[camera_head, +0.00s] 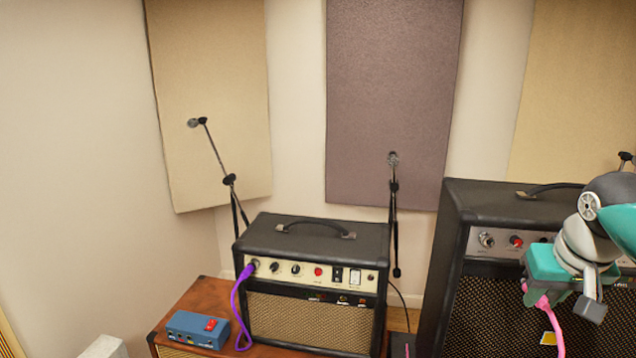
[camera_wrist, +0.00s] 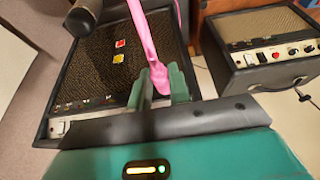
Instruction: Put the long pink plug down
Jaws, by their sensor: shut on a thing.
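The long pink plug (camera_wrist: 159,82) is between the fingers of my gripper (camera_wrist: 162,88) in the wrist view, with its pink cable running up and away. In the head view, my gripper (camera_head: 566,292) is at the right, in front of the large black amp (camera_head: 480,325). The pink cable (camera_head: 553,330) hangs down below it there. My gripper is shut on the plug. The plug's tip is hidden in both views.
A smaller black amp (camera_head: 313,245) stands on a wooden cabinet (camera_head: 190,299), with a purple cable (camera_head: 238,300) plugged into it. A blue pedal box (camera_head: 198,329) sits beside it. Microphone stands (camera_head: 394,205) rise behind. Free floor shows little.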

